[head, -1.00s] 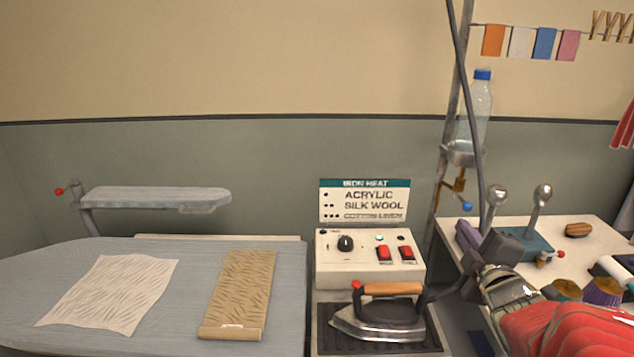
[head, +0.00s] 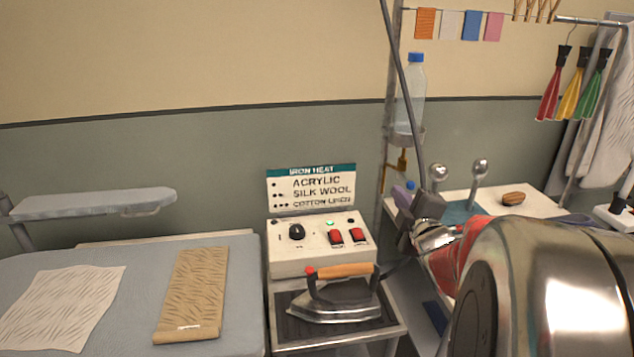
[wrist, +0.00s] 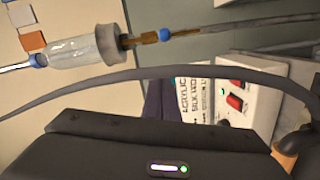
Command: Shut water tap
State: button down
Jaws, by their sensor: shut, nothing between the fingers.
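My gripper (head: 424,211) is dark, shut and empty, right of and above the iron. It appears just below the tap in the picture; I see no contact. In the wrist view its dark body (wrist: 160,140) fills the bottom.
An iron (head: 338,298) stands on a dark pad below a control box (head: 310,250) with red switches and a lit green lamp. The dark hose (head: 405,75) runs up in front of the pole. A side table (head: 540,203) holds two ball-topped levers.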

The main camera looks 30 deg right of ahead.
aim_at(406, 179)
jog(key=w+d+f, duration=0.1)
jog(key=w+d, duration=0.2)
jog(key=d, duration=0.2)
jog(key=shift+w+f, duration=0.2)
jog(key=shift+f, duration=0.05)
jog(key=shift+d+y, duration=0.1)
jog(key=shift+y, duration=0.2)
dwell(0.4)
